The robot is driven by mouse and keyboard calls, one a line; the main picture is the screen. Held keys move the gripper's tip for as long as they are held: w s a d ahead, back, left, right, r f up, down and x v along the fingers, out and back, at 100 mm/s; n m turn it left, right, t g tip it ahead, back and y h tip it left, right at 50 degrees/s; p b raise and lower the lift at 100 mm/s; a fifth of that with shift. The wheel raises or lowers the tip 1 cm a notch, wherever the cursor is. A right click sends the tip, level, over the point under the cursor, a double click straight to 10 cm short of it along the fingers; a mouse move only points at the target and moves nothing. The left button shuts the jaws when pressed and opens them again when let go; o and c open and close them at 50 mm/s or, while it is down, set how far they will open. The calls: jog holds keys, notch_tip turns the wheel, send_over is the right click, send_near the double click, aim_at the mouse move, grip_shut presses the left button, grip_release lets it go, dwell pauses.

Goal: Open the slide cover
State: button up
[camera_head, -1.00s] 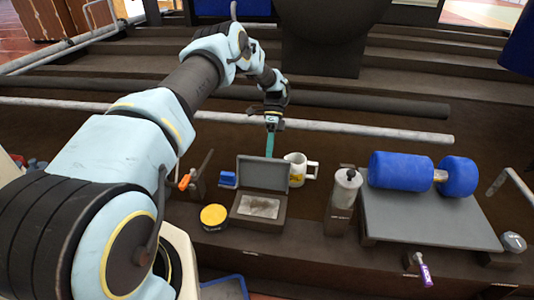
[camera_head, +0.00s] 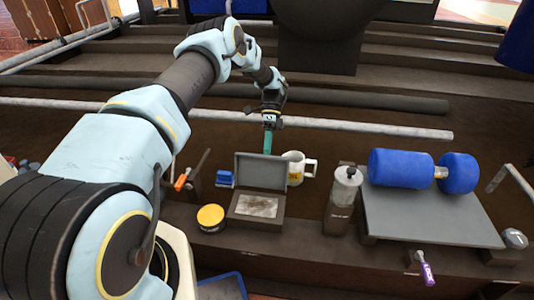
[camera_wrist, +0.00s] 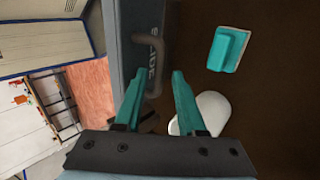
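In the wrist view, a dark grey panel (camera_wrist: 140,30), lettered with what reads as "SLIDE", carries a bent grey-brown handle (camera_wrist: 153,82). My gripper (camera_wrist: 158,73) is open, its two teal fingers apart, with the handle's lower part between or just beyond the tips; contact cannot be told. In the head view, a grey box (camera_head: 243,220) with a pale patch on top has a flat grey panel (camera_head: 262,171) standing at its back. My gripper (camera_head: 268,143) points down just behind this panel; the handle is hidden there.
A white mug (camera_head: 293,170) stands right of the panel, a blue block (camera_head: 225,180) and yellow-lidded tin (camera_head: 210,216) left. A grey canister (camera_head: 342,190) and a platform (camera_head: 430,225) with a blue roller (camera_head: 400,168) stand further right. A rail (camera_head: 340,126) runs behind.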

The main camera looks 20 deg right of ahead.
jog(key=shift+o, duration=0.2)
jog(key=v, duration=0.7)
jog(key=shift+r, duration=0.2)
jog(key=shift+w+d, duration=0.1)
jog(key=shift+w, duration=0.1)
